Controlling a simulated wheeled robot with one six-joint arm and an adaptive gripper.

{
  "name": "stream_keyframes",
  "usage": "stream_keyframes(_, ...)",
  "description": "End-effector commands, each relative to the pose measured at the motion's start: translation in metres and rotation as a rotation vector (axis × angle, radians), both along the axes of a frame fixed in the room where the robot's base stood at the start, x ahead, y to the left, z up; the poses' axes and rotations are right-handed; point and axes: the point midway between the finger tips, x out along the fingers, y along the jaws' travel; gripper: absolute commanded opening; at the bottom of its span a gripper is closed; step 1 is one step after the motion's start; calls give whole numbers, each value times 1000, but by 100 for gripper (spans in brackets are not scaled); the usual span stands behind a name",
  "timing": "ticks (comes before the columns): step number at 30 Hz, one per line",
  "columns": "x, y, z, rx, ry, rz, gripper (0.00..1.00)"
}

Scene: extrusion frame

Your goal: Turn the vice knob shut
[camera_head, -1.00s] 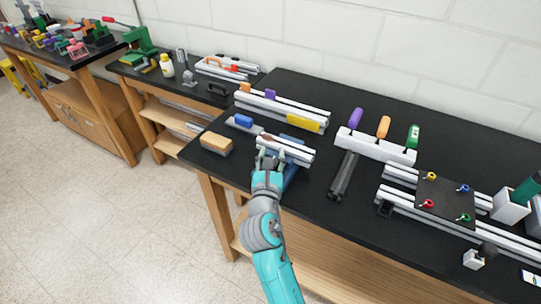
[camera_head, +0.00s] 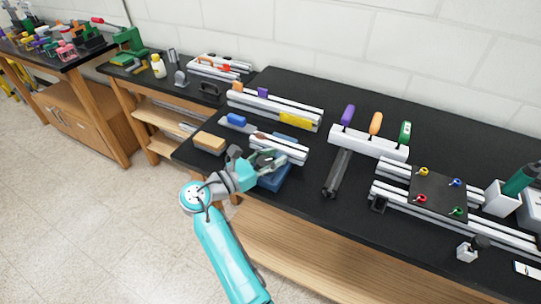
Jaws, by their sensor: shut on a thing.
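The blue vice (camera_head: 275,181) stands near the front edge of the black bench, left of the middle. A silver aluminium extrusion (camera_head: 283,150) lies across its top. My gripper (camera_head: 276,162) is at the vice's front, just below the extrusion, coming in from the left. Its fingers are shut on the vice knob, which they hide from the camera. I cannot see how far apart the vice jaws are.
A wooden block (camera_head: 209,142) and a blue-handled brush (camera_head: 237,119) lie to the left. Behind is a longer extrusion (camera_head: 290,109) with a yellow piece. A dark bar (camera_head: 336,176) and a white handle rack (camera_head: 369,143) stand to the right.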

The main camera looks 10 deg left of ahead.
Motion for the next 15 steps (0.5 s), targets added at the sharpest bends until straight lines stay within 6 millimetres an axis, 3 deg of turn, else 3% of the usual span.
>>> stream_keyframes(15,-6,0,-2,0,6,-242,3)
